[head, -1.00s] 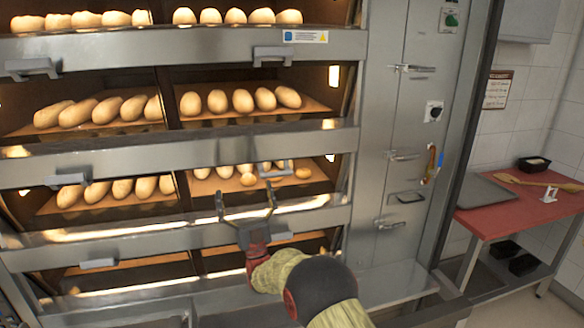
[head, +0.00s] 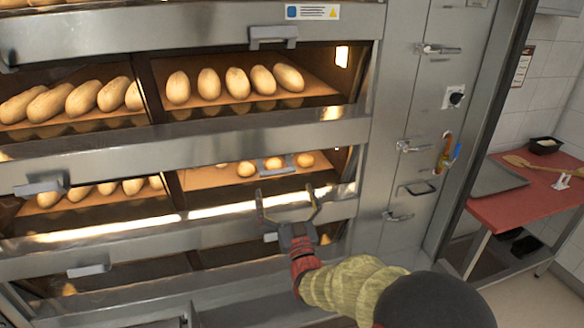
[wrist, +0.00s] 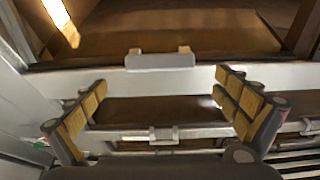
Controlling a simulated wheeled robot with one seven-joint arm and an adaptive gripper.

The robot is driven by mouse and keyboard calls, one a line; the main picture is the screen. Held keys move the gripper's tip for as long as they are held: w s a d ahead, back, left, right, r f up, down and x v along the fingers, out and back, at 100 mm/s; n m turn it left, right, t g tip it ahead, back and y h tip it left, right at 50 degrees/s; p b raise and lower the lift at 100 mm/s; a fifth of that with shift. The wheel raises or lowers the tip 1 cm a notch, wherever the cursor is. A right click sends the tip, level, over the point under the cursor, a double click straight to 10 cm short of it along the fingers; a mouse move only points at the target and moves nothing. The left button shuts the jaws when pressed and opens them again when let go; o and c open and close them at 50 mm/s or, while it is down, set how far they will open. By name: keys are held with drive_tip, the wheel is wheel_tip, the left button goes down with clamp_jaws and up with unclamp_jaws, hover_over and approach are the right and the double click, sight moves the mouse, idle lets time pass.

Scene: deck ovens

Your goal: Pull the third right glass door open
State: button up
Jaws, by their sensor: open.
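The deck oven's third right glass door (head: 225,176) appears closed, with several small rolls behind its glass. Its grey bar handle (head: 276,166) is on the door front, below a broad metal rail. My gripper (head: 287,190) is open and empty. In the head view its two fingers point up just below that handle, with no clear contact. In the wrist view the open fingers (wrist: 160,82) stand wide apart on either side, with a grey handle (wrist: 160,60) centred between them in the picture. I cannot tell its exact distance or which door it belongs to.
Another right handle (head: 272,37) is on the deck above, and left handles (head: 40,187) line the left column. A steel side panel (head: 405,120) with latches and a knob stands right of the doors. Further right is a red table (head: 515,205) with a tray.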

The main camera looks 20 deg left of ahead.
sight(279, 174)
drive_tip(key=b+x, duration=0.1)
drive_tip(key=x, duration=0.6)
drive_tip(key=shift+w+a+r, duration=0.1)
drive_tip(key=shift+w, duration=0.15)
drive_tip(key=shift+c, duration=0.3)
drive_tip(key=c, duration=1.5)
drive_tip(key=shift+c, duration=0.4)
drive_tip(key=shift+r, duration=0.15)
